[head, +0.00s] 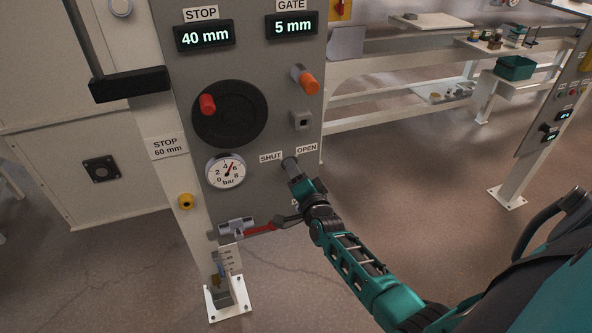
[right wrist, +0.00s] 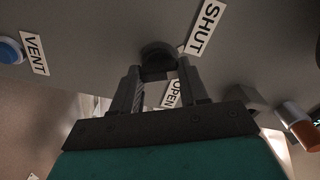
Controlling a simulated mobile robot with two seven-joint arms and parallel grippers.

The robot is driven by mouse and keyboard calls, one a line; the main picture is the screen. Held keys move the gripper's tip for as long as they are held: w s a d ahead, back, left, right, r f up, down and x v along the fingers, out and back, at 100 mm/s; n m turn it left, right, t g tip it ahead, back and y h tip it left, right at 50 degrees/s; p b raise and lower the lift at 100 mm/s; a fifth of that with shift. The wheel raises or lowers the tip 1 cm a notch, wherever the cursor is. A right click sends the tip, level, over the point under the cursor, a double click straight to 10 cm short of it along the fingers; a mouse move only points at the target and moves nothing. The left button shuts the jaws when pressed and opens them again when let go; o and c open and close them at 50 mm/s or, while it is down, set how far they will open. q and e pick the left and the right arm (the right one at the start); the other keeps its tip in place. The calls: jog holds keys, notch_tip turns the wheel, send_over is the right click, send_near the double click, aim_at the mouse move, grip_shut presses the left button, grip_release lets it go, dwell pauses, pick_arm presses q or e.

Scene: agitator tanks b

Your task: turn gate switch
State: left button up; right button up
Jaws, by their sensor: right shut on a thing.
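The gate switch (head: 288,161) is on the grey panel (head: 250,60), between the labels SHUT (head: 270,157) and OPEN (head: 307,148). My right gripper (head: 292,170) is at the switch and shut on it. In the right wrist view the dark round switch knob (right wrist: 157,52) sits between the fingertips of my right gripper (right wrist: 158,72). Which way the switch points is hidden by the fingers. The GATE display (head: 292,26) reads 5 mm. My left gripper is not in view.
Near the switch are an orange knob (head: 305,80), a grey square fitting (head: 301,120), a pressure gauge (head: 225,171) and a black handwheel (head: 230,125) with a red knob. A red-handled valve (head: 258,229) is below. Open floor (head: 400,190) lies to the right.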

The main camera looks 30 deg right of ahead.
pick_arm(q)
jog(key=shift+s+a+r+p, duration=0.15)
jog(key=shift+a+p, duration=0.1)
jog(key=shift+p, duration=0.2)
pick_arm(e)
jog(key=n, duration=0.3)
jog(key=shift+n, duration=0.5)
jog(key=o, duration=1.1)
jog(key=shift+c, duration=0.2)
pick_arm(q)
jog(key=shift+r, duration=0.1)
pick_arm(e)
jog(key=shift+s, duration=0.1)
pick_arm(q)
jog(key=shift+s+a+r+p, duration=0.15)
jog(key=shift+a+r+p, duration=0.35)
jog(key=shift+p, duration=0.75)
pick_arm(e)
jog(key=v, duration=1.2)
jog(key=shift+s, duration=0.4)
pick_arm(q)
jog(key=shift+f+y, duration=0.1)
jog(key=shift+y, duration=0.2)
pick_arm(e)
jog(key=shift+a, duration=0.1)
